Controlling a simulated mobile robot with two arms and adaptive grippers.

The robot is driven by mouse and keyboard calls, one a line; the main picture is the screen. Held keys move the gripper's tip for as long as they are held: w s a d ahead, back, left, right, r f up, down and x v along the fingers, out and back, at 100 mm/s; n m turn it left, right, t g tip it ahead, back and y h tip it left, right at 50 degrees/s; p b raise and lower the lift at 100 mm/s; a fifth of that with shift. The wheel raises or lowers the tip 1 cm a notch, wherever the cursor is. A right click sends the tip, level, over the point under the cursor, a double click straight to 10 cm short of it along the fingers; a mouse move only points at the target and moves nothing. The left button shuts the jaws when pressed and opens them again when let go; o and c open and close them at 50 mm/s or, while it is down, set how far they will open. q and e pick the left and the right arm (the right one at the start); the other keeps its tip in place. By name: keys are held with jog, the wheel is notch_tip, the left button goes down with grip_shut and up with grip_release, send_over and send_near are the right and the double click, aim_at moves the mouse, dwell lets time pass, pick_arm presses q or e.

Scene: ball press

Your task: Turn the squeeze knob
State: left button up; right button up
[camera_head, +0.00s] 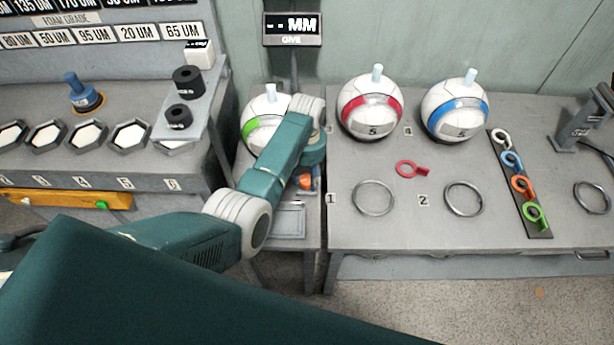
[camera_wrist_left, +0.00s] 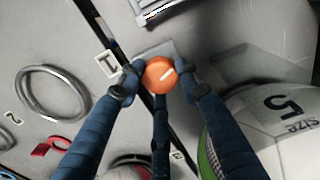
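The orange knob (camera_head: 306,182) is at the right edge of the narrow middle table, partly hidden by my left arm in the head view. In the left wrist view the round orange knob (camera_wrist_left: 159,74) with a pale mark lies between the fingers. My left gripper (camera_wrist_left: 158,82) has its blue fingers spread around the knob, with the tips near its sides. Whether they touch it is hard to tell. In the head view my wrist hides most of this gripper. My right gripper does not show.
A white and green ball (camera_head: 252,132) stands close behind my left wrist. Red-striped (camera_head: 369,108) and blue-striped (camera_head: 455,108) balls stand on the right table. Metal rings (camera_head: 374,198) and a red key-shaped piece (camera_head: 412,169) lie before them.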

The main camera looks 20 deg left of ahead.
pick_arm(q)
jog(key=shift+s, duration=0.1)
jog(key=shift+c, duration=0.2)
jog(key=shift+m+p, duration=0.7)
jog(key=shift+m, duration=0.2)
jog(key=m+p, duration=0.1)
jog(key=m, duration=0.1)
jog(key=shift+m, duration=0.3)
jog(key=m+p, duration=0.1)
jog(key=m, duration=0.1)
jog(key=shift+s+m, duration=0.1)
jog(key=shift+m, duration=0.3)
jog(key=shift+o, duration=0.2)
jog(key=shift+a+f+m+p, duration=0.15)
jog(key=shift+m+p, duration=0.3)
jog(key=shift+m, duration=1.35)
jog(key=shift+c, duration=0.2)
jog(key=o, duration=1.2)
jog(key=shift+c, duration=0.2)
jog(key=shift+r, duration=0.2)
